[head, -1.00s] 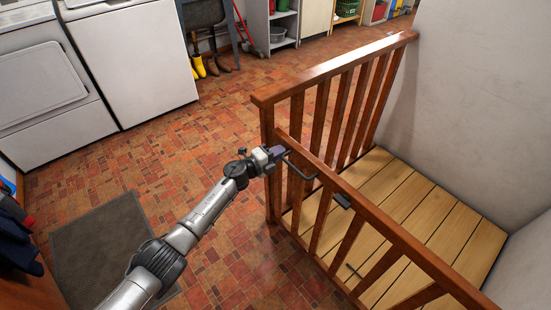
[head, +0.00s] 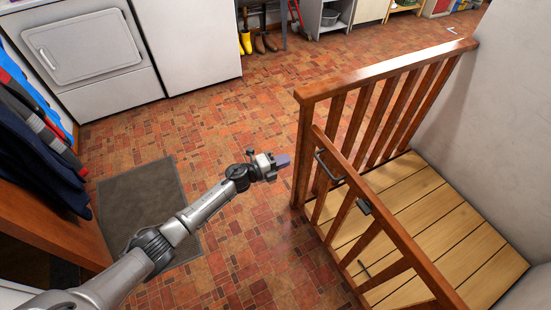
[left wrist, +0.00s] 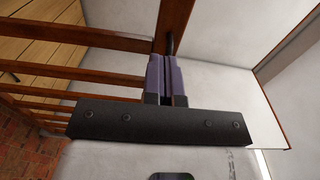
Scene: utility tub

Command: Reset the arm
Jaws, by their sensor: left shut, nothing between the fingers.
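My left arm reaches in from the lower left of the head view. Its gripper (head: 283,161) is shut and empty, just left of the wooden gate (head: 385,220). A gap shows between the fingertips and the gate's dark handle (head: 328,167). In the left wrist view the purple fingers (left wrist: 165,75) are pressed together, with the gate's brown rails (left wrist: 75,65) beyond them to the left. My right gripper is not in view.
A wooden railing (head: 385,75) and a plank landing (head: 430,225) lie to the right, beside a pale wall (head: 490,120). A grey mat (head: 150,210) lies on the tiled floor at left. White appliances (head: 95,60) stand behind. Dark clothes (head: 40,160) hang at far left.

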